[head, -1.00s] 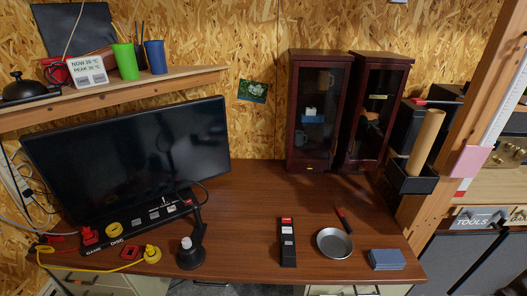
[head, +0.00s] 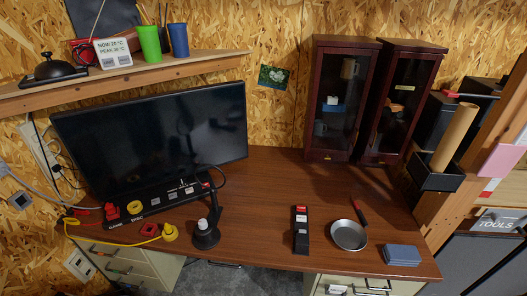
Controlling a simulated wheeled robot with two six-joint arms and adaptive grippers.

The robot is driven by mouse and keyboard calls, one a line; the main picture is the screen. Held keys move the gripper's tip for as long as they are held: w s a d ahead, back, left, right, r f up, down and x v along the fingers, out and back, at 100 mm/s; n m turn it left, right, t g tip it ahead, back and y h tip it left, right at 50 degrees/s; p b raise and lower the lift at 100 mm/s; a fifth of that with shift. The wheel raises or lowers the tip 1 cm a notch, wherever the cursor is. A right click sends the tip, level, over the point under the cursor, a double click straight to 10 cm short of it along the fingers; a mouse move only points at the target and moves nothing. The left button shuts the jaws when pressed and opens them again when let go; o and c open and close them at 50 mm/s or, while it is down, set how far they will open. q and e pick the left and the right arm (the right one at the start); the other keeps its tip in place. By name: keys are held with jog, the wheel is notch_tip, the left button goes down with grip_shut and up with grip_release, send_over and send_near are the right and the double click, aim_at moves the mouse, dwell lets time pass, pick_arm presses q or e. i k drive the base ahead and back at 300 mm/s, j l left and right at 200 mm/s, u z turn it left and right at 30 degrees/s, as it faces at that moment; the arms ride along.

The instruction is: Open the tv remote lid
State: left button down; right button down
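The tv remote (head: 301,231) is a narrow black bar with a red part at its far end and pale parts along its top. It lies lengthwise near the front edge of the brown desk, left of a round pan. I cannot tell at this size which part is the lid or whether it is open. Neither of my grippers shows in the head view.
The pan (head: 348,235) and blue-grey blocks (head: 401,255) lie right of the remote. A dark lamp (head: 206,235) and a black control panel (head: 150,205) are left, before the monitor (head: 155,140). Dark cabinets (head: 333,100) stand behind. Desk behind the remote is clear.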

aim_at(302, 239)
jog(key=l+u, duration=0.2)
jog(key=u, duration=0.4)
jog(key=l+u, duration=0.15)
jog(key=l, duration=0.3)
jog(key=k+l+u, duration=0.15)
jog(key=l, duration=0.3)
jog(key=k+l+u, duration=0.1)
jog(key=l, duration=0.35)
jog(key=k+l+u, duration=0.15)
jog(key=l, duration=0.25)
jog(key=k+l+u, duration=0.15)
jog(key=l, duration=0.3)
jog(key=k+l+u, duration=0.15)
jog(key=l, duration=0.25)
jog(key=k+l, duration=0.1)
jog(key=l, duration=0.45)
jog(key=k, duration=0.05)
